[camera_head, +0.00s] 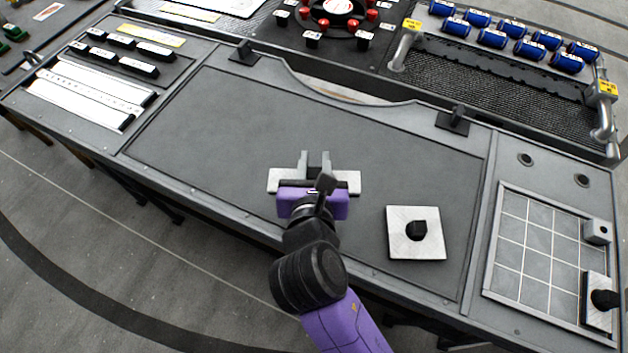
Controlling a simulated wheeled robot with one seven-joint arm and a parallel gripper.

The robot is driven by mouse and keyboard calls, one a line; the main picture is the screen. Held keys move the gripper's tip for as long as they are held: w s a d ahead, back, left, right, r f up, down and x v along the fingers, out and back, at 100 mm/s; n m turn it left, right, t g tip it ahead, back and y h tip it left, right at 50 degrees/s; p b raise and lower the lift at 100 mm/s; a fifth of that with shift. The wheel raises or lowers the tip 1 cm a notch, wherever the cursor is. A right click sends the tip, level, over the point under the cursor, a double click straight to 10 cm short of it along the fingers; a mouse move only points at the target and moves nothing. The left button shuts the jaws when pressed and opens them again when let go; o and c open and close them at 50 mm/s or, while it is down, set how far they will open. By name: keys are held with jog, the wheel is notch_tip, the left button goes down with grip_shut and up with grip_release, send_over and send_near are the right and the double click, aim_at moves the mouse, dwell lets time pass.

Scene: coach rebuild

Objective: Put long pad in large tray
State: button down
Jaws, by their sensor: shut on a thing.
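The long pad (352,182) is a pale speckled bar. Both its ends show on either side of my gripper (314,163), which is shut on it. My purple hand and the fingers hide its middle and any knob there. It is over the dark middle panel of the bench, left of the square pad; I cannot tell whether it touches the panel. The large tray (513,250) is the flat gridded one at the right end. A pale pad with a black knob (598,312) and a small grey block (597,232) are at its right side.
A square pale pad (400,247) with a black knob lies on the panel, between my gripper and the tray. Black blocks (138,66) and white strips (85,92) fill the left end. Blue cylinders (491,37) and a metal rail (404,45) stand behind. The panel's left part is clear.

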jog(key=shift+f+b, duration=0.5)
jog(key=shift+f, duration=3.4)
jog(key=shift+f, duration=0.1)
jog(key=c, duration=1.2)
grip_release()
jog(key=shift+o, duration=0.2)
jog(key=shift+s, duration=0.15)
jog(key=v, duration=1.1)
jog(key=shift+s+r, duration=0.25)
jog(key=shift+s, duration=0.1)
